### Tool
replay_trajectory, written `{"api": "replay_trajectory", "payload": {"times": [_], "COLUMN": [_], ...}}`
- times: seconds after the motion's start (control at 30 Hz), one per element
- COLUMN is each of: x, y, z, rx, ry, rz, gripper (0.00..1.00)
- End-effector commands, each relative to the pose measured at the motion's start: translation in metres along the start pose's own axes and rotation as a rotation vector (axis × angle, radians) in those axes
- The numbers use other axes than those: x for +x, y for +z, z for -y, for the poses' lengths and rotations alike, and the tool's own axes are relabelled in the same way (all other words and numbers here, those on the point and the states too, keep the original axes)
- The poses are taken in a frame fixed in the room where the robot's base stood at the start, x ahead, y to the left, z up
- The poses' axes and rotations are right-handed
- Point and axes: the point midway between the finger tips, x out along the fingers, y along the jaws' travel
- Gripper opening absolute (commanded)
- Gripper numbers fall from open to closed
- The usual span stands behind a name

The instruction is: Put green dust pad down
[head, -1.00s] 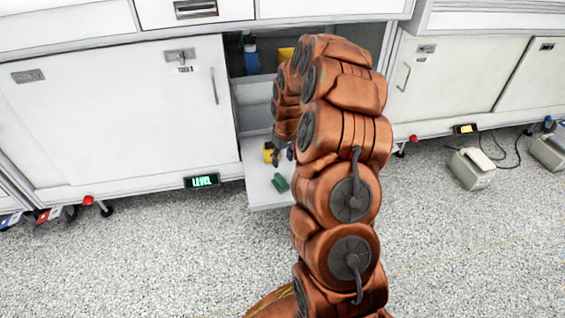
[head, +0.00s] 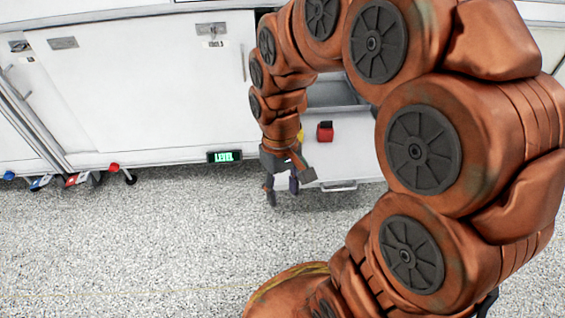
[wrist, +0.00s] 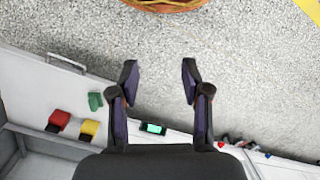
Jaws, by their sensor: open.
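The green dust pad (wrist: 96,101) lies on the pulled-out white drawer (wrist: 28,85), near its front edge, in the wrist view. In the head view I cannot make the pad out; my gripper and arm cover part of that drawer (head: 350,160). My gripper (wrist: 160,72) is open, with nothing between its fingers, and the pad is apart from it to the left in the wrist view. In the head view my gripper (head: 282,192) points down at the drawer's left front corner.
A red block (head: 324,131) and a yellow block (wrist: 89,128) stand farther back on the drawer. A drawer handle (head: 340,187) sticks out in front. A green-lit LEVEL display (head: 224,156) sits at the cabinet's lower edge. Speckled floor (head: 150,240) is clear in front.

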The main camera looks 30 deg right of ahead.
Motion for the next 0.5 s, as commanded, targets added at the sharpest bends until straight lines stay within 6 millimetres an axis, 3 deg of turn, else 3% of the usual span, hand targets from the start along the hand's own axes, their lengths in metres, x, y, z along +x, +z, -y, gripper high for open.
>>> {"api": "replay_trajectory", "payload": {"times": [0.1, 0.3, 0.5], "x": [-0.002, 0.002, 0.007], "y": [0.041, 0.103, 0.136], "z": [0.015, 0.031, 0.038], "rx": [0.01, 0.042, 0.067], "ry": [0.012, 0.023, 0.028], "rz": [0.035, 0.1, 0.134], "gripper": [0.47, 0.47, 0.47]}}
